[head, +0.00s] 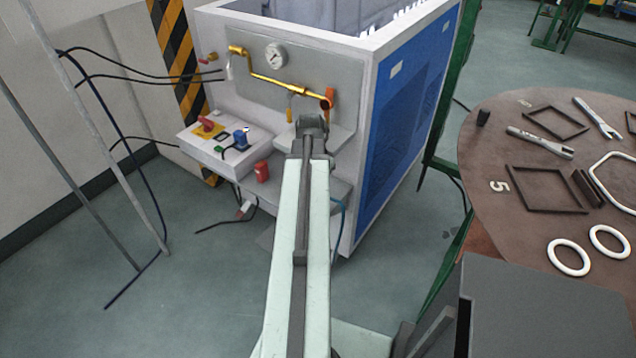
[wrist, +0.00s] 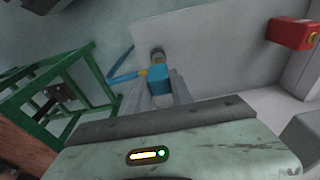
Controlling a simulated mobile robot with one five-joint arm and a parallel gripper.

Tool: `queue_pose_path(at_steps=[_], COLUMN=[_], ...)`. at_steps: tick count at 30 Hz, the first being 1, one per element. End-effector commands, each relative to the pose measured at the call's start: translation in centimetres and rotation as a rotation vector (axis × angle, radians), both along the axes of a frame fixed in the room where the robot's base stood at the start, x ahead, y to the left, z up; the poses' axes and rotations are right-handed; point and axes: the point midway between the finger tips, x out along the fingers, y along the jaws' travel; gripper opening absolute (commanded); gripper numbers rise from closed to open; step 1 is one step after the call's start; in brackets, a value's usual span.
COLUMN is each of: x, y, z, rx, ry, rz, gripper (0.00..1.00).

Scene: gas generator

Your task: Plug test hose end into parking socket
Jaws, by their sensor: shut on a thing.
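My gripper (wrist: 160,93) is shut on the blue test hose end (wrist: 160,79) in the wrist view. A yellow band and the thin blue hose (wrist: 122,76) come off its left side. A round grey-brown fitting (wrist: 157,55) lies right beyond the blue body, against the pale panel. I cannot tell whether it is the parking socket or the tip of the hose end, nor whether anything is plugged in. In the head view my arm reaches to the generator's front and hides the held end. A piece of blue hose (head: 341,215) hangs right of the arm.
The generator (head: 405,110) carries a gauge (head: 275,57), yellow pipe (head: 285,87) and a control box (head: 222,150). A red object (head: 262,171) sits on its lower shelf. A round table (head: 480,150) with tools and frames stands at the right. Black cables hang at the left.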

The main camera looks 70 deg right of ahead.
Motion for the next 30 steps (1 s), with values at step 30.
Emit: queue_pose_path(at_steps=[30], x=[0.1], y=[0.0], z=[-2.0], rx=[0.0], ry=[0.0], rz=[0.001], gripper=[0.0])
